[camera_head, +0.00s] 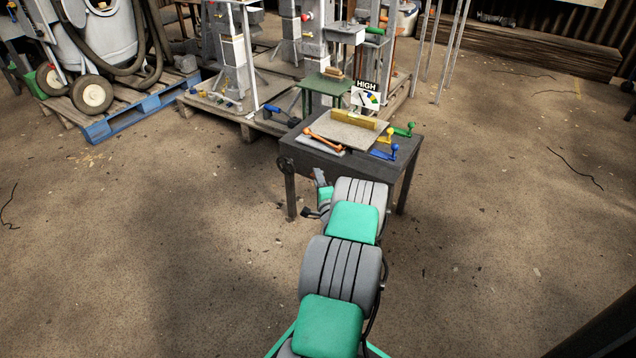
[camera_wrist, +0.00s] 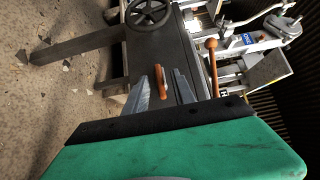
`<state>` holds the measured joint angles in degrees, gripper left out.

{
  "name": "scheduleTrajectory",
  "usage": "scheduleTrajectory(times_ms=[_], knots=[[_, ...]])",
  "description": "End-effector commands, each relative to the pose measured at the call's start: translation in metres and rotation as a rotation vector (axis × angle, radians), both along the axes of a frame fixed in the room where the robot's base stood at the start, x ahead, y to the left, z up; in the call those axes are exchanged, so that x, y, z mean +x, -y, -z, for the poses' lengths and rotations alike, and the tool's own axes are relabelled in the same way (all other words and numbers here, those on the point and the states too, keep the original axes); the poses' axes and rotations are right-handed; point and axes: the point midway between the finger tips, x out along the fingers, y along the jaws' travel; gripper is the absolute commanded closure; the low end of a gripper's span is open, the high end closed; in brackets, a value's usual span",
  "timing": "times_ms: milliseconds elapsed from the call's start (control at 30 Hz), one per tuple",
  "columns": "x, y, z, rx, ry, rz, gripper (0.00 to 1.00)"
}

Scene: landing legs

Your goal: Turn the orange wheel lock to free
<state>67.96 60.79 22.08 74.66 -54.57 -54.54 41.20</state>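The orange wheel lock (camera_wrist: 161,80), a small orange tab, stands out from the dark side of the table in the wrist view. My gripper (camera_wrist: 161,92) is open, with one pale grey finger on each side of the tab. Gaps show between the tab and both fingers. I cannot tell how far the fingertips are from the table side. A black handwheel (camera_wrist: 148,12) is on the same side, near the top of the wrist view. It also shows at the table's left corner in the head view (camera_head: 285,163). The lock is hidden behind my arm in the head view.
The dark table (camera_head: 400,150) carries an orange ball-ended lever (camera_head: 322,141), a yellow bar (camera_head: 355,118) on a pale plate, and blue (camera_head: 384,153), yellow (camera_head: 386,135) and green (camera_head: 404,130) levers. A "HIGH" sign (camera_head: 366,94) stands behind.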

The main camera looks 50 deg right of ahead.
Motion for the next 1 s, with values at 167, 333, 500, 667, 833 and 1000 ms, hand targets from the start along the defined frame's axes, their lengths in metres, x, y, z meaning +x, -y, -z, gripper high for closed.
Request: scheduleTrajectory(times_ms=[167,333,500,667,833,1000], knots=[[-0.0001,-0.0003,-0.0002,0.0,0.0,0.0,0.73],[-0.0001,-0.0006,-0.0002,0.0,-0.001,-0.001,0.87],[0.0001,-0.0007,-0.0002,0.0,-0.001,-0.001,1.0],[0.0001,-0.0009,0.0,0.0,-0.001,-0.002,1.0],[0.0002,-0.001,0.0,0.0,-0.001,-0.002,1.0],[0.0003,-0.0012,-0.0016,-0.001,-0.01,-0.002,1.0]])
